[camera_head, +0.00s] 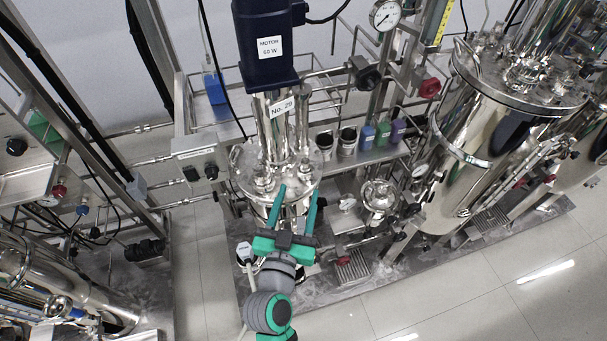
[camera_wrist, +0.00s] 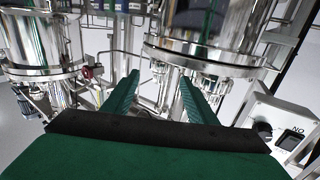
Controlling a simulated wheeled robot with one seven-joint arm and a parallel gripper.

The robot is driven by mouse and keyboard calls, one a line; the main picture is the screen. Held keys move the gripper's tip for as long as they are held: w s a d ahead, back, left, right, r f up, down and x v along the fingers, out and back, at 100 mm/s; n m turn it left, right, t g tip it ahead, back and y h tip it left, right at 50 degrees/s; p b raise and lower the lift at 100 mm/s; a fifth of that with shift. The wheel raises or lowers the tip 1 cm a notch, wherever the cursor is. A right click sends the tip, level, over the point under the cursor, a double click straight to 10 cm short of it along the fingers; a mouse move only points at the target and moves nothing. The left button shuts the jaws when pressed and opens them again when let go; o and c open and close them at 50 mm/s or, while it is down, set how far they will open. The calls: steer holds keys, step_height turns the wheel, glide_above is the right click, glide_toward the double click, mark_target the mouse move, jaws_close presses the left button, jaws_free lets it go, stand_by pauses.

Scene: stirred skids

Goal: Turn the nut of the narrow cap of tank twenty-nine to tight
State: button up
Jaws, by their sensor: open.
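Tank twenty-nine (camera_head: 292,212) is a shiny steel vessel below a label reading "No. 29" (camera_head: 282,106) and a dark blue motor (camera_head: 263,45). Its lid (camera_head: 240,160) carries several small caps and fittings around the central column. I cannot tell which is the narrow cap, nor make out its nut. My gripper (camera_head: 300,188) has two green fingers, spread apart and with nothing seen between them, over the front of the lid. In the wrist view my gripper (camera_wrist: 160,78) points toward a shiny flanged vessel; whether the fingertips touch anything is unclear.
A grey control box (camera_head: 196,146) stands left of the tank. Bottles (camera_head: 383,133) stand on a shelf behind it to the right. A large steel tank (camera_head: 455,135) stands at the right, with pipes and valves between. The tiled floor (camera_head: 490,278) in front is clear.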

mark_target(303, 176)
steer(key=w, duration=0.2)
steer(key=w+d, duration=0.1)
steer(key=w, duration=0.4)
steer(key=shift+d, duration=0.15)
steer(key=c, duration=1.1)
